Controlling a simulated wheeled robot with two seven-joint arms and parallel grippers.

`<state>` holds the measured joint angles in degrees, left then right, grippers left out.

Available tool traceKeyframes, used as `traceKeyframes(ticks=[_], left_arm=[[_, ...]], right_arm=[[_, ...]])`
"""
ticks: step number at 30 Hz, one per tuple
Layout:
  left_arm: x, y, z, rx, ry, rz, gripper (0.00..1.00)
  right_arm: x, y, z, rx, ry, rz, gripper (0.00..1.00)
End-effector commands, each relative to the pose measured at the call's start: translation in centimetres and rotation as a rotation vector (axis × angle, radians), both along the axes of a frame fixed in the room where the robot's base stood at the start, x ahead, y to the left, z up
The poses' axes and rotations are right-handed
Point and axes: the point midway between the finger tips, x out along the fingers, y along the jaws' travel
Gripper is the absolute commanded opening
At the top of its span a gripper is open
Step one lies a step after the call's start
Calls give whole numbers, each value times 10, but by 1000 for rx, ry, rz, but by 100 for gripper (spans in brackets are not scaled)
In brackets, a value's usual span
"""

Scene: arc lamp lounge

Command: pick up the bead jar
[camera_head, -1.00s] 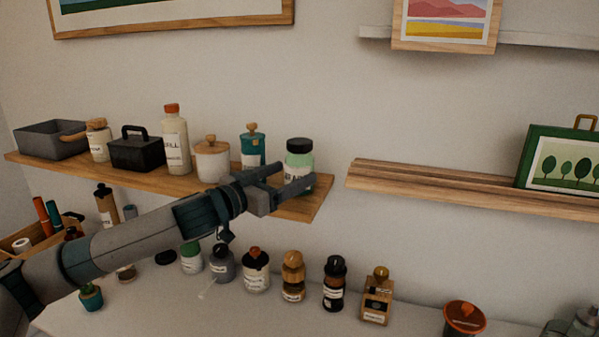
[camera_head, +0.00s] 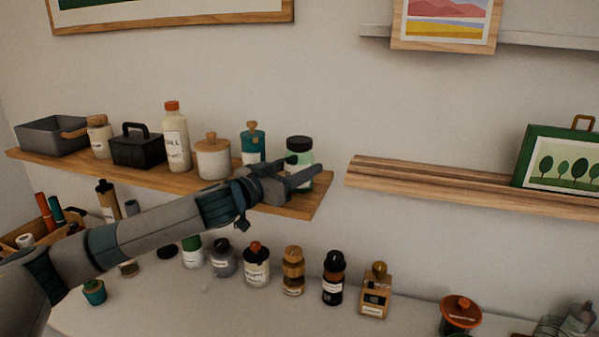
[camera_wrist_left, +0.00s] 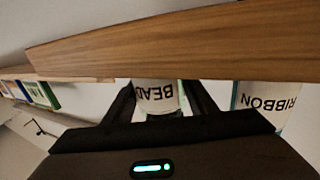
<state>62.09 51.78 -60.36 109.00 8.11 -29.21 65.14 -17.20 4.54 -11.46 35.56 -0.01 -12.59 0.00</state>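The bead jar (camera_head: 300,144) stands upright near the right end of the left wooden shelf (camera_head: 150,175), with a dark lid and a greenish body. My left gripper (camera_head: 306,166) is open in front of it, and its fingers hide part of the jar. In the left wrist view, the jar's white label (camera_wrist_left: 156,96) reads BEAD upside down. It shows between the two spread fingers of my left gripper (camera_wrist_left: 162,100). I cannot tell whether either finger touches it. My right gripper is not in view.
A teal jar (camera_head: 253,145) stands to its left; the wrist view shows a RIBBON label (camera_wrist_left: 265,102). A cream wooden-lidded jar (camera_head: 212,160), a tall bottle (camera_head: 176,140) and a black box (camera_head: 137,152) stand farther left. Several bottles stand below. A second shelf (camera_head: 430,185) lies right.

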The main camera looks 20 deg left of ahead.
Motion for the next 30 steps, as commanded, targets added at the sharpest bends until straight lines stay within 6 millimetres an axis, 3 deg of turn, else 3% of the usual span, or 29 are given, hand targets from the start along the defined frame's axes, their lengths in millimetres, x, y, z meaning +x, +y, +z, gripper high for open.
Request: traceKeyframes(ticks=[1, 3, 14, 20, 24, 30], left_arm=[[0, 0, 0, 0, 0, 0, 31], [0, 0, 1, 0, -2, 0, 21], [0, 0, 5, 1, -4, 0, 21], [0, 0, 23, 0, -5, 0, 21], [-1, -1, 45, -1, -7, -2, 21], [-32, -29, 65, -2, -7, -6, 21]], right_arm=[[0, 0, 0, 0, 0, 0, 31], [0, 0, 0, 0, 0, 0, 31], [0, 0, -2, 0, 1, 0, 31], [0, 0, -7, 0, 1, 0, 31], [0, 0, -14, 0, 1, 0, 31], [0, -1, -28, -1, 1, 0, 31]])
